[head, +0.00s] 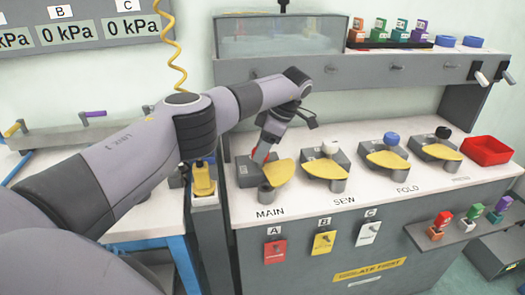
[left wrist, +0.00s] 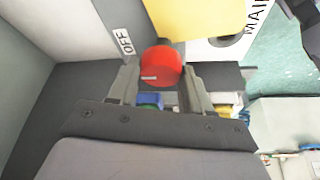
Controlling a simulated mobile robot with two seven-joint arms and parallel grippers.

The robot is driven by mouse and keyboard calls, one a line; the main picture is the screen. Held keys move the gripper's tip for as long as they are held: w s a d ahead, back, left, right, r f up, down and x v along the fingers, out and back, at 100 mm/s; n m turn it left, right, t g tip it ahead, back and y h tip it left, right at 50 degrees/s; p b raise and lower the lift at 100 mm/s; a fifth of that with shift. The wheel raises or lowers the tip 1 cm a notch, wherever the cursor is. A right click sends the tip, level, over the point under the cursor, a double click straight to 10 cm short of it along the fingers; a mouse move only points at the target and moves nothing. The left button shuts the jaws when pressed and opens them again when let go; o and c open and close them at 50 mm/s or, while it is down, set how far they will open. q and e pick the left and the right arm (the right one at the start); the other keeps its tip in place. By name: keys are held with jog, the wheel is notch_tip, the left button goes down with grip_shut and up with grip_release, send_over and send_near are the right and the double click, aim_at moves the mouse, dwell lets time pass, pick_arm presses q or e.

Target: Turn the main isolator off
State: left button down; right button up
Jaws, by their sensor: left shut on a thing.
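The main isolator (head: 245,172) is the grey box at the left end of the bench row, behind the MAIN label. A yellow plate (head: 278,173) sits in front of it. My left gripper (head: 262,150) reaches down over the box. In the left wrist view its fingers (left wrist: 158,85) are shut on the red knob (left wrist: 161,66) of the isolator, one on each side. An OFF label (left wrist: 126,42) shows just left of the knob. The way the knob is turned cannot be read. My right gripper is not in view.
Similar units with a white knob (head: 330,147), a blue knob (head: 391,138) and a black knob (head: 443,132) stand to the right. A red tray (head: 487,151) is at the right end. A shelf (head: 390,66) runs above. Tags A, B and C hang on the front.

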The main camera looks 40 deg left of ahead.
aim_at(272, 166)
pick_arm(q)
jog(key=shift+r+n, duration=0.1)
jog(key=shift+n, duration=0.4)
jog(key=shift+a, duration=0.1)
jog(key=shift+c, duration=2.4)
grip_release()
jog(key=p+v, duration=0.7)
jog(key=shift+w, duration=0.15)
